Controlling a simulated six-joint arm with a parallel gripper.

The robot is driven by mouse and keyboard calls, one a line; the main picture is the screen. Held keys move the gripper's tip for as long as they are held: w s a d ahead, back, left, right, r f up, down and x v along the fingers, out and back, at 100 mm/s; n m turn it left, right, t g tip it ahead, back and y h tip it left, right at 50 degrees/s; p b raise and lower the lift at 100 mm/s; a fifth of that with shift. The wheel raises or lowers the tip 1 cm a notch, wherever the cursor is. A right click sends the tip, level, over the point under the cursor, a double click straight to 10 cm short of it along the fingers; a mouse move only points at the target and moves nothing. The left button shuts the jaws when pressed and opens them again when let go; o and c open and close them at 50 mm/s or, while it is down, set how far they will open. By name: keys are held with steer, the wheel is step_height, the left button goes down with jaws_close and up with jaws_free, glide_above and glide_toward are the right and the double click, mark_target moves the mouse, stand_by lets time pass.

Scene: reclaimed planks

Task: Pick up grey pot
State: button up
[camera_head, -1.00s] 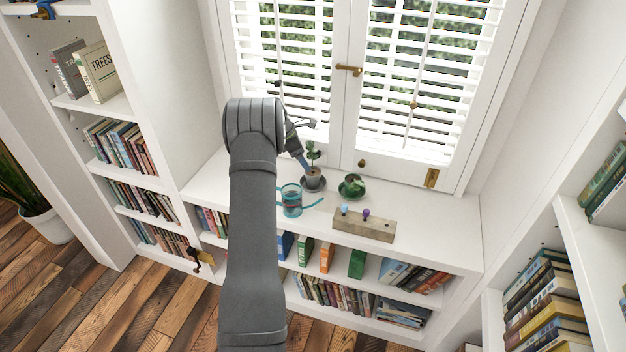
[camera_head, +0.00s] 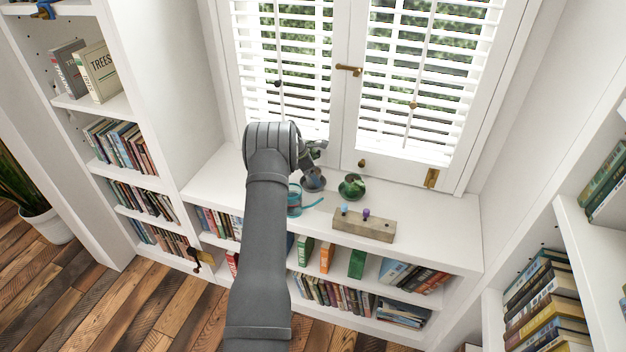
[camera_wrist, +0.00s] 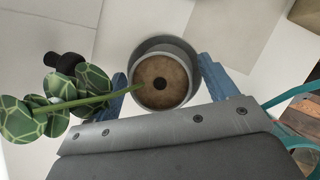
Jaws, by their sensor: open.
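The grey pot (camera_wrist: 188,93) is round, with brown soil and a green-leaved plant stem (camera_wrist: 70,104) leaning out to the left in the wrist view. It stands in a wider grey dish (camera_wrist: 165,43). In the head view the pot (camera_head: 314,185) is on the white shelf top near the window, partly hidden by my arm. My gripper (camera_wrist: 160,85) is open, with one blue finger on each side of the pot. I cannot tell whether either finger touches it.
A teal watering can (camera_head: 296,204) stands close in front of the pot, partly behind my arm. A round green plant pot (camera_head: 352,187) sits to the right. A wooden block with small pegs (camera_head: 364,225) lies further right. The white shelf top (camera_head: 440,215) is clear at the far right.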

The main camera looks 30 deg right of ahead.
mark_target(316, 173)
steer(key=shift+c, duration=0.5)
steer(key=c, duration=1.1)
steer(key=shift+c, duration=0.2)
steer(key=shift+r, duration=0.55)
steer(key=r, duration=0.2)
steer(key=s+r, duration=0.1)
steer(key=r, duration=0.1)
steer(key=shift+d, duration=0.35)
steer(key=s+d+r, duration=0.4)
steer(key=s+r, duration=0.5)
steer(key=shift+s+d, duration=0.2)
steer(key=shift+d, duration=0.15)
